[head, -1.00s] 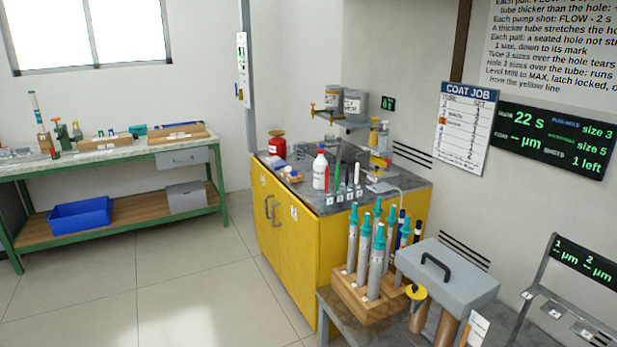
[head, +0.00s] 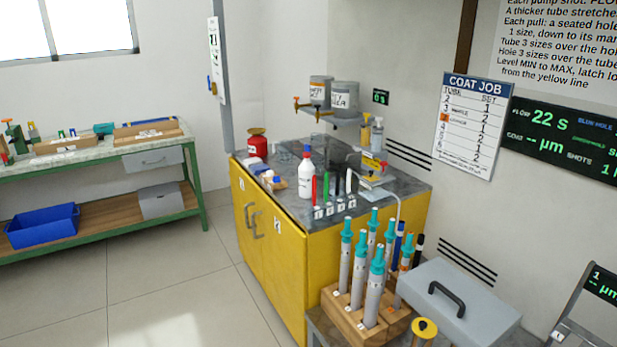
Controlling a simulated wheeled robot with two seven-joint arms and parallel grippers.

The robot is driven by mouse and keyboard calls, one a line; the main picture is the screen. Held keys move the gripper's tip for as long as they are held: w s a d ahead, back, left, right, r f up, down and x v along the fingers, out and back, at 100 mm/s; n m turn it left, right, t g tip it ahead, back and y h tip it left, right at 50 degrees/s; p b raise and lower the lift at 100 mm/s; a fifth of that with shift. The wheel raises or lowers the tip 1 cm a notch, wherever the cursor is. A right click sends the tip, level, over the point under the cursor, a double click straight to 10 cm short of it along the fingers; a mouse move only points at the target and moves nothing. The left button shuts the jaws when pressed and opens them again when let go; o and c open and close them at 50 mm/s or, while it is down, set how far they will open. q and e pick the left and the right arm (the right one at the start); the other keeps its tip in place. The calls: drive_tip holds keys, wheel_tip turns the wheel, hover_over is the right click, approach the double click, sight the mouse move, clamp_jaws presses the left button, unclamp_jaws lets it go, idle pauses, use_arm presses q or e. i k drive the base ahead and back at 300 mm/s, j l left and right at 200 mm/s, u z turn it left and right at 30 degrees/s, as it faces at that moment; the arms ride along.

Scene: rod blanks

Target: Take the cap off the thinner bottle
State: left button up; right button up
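A white bottle (head: 306,178) with a red band and a dark blue cap (head: 306,151) stands upright on the grey top of the yellow cabinet (head: 262,250). The cap is on the bottle. Its label is too small to read, so I cannot tell for sure that it is the thinner bottle. Neither of my grippers is in view.
Coloured markers (head: 326,188) stand right of the white bottle, and a red can (head: 257,145) is behind left. A wooden rack (head: 345,318) of teal-topped tubes and a grey lidded box (head: 470,308) stand in front right. The floor (head: 170,285) left of the cabinet is clear.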

sight(307, 168)
drive_tip(key=z, duration=0.3)
drive_tip(key=i+j+z, duration=0.15)
drive_tip(key=z, duration=0.15)
drive_tip(key=j+z, duration=0.3)
drive_tip(key=i+j+z, duration=0.15)
drive_tip(key=j, duration=0.4)
drive_tip(key=i+j+z, duration=0.15)
drive_tip(key=j, duration=0.4)
drive_tip(key=j+z, duration=0.15)
drive_tip(key=j, duration=0.4)
drive_tip(key=i+j, duration=0.1)
drive_tip(key=j, duration=0.55)
drive_tip(key=i+j, duration=0.1)
drive_tip(key=j, duration=0.55)
drive_tip(key=i+j, duration=0.1)
drive_tip(key=j, duration=0.6)
